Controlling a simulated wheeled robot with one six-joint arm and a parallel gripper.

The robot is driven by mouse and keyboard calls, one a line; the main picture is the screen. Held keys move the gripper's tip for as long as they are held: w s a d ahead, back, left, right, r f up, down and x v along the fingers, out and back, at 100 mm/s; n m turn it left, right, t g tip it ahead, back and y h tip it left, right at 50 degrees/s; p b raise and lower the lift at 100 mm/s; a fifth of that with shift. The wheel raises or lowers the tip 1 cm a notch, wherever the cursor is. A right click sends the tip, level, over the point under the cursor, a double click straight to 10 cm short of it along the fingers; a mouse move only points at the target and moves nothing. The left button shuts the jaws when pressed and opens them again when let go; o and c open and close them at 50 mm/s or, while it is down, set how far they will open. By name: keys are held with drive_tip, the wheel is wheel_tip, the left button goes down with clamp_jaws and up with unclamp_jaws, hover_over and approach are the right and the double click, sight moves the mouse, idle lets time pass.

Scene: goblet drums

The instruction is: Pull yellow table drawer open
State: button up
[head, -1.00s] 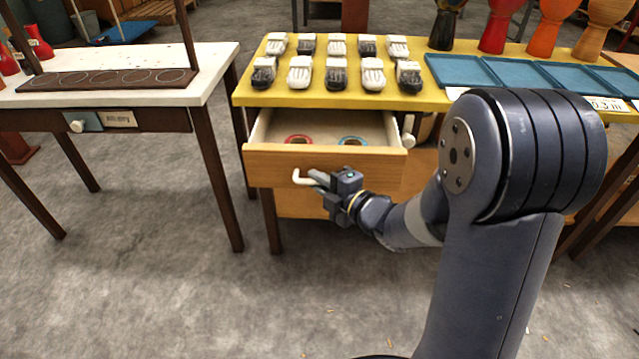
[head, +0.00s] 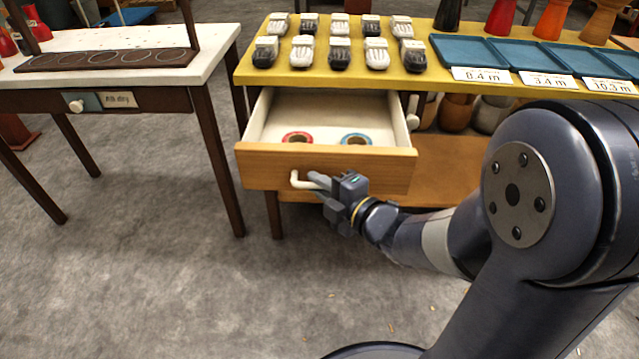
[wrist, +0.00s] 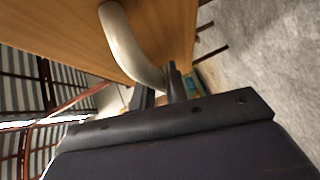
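The yellow table (head: 345,78) stands in the middle of the head view. Its wooden drawer (head: 325,167) is pulled well out, and its inside shows a red ring (head: 297,137) and a blue ring (head: 356,139). The drawer's white curved handle (head: 303,182) is on the front panel. My gripper (head: 318,184) is at the right part of the handle, its fingers around the bar. In the wrist view, the handle (wrist: 132,45) runs down to between the two fingers (wrist: 160,88). The exact contact is partly hidden.
Several black and white shoe-like items (head: 340,54) sit in rows on the tabletop, beside blue trays (head: 470,50) and number cards. A white table (head: 110,68) with a dark frame stands at the left.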

drive_tip(key=shift+o, duration=0.6)
drive_tip(key=shift+s+d, duration=0.15)
drive_tip(key=shift+d, duration=0.05)
drive_tip(key=p+v, duration=0.2)
drive_tip(key=v, duration=0.8)
drive_tip(key=shift+s+p, duration=0.2)
drive_tip(key=shift+p, duration=0.15)
drive_tip(key=shift+b+x, duration=1.35)
drive_tip(key=shift+x, duration=4.05)
drive_tip(key=shift+w, duration=0.1)
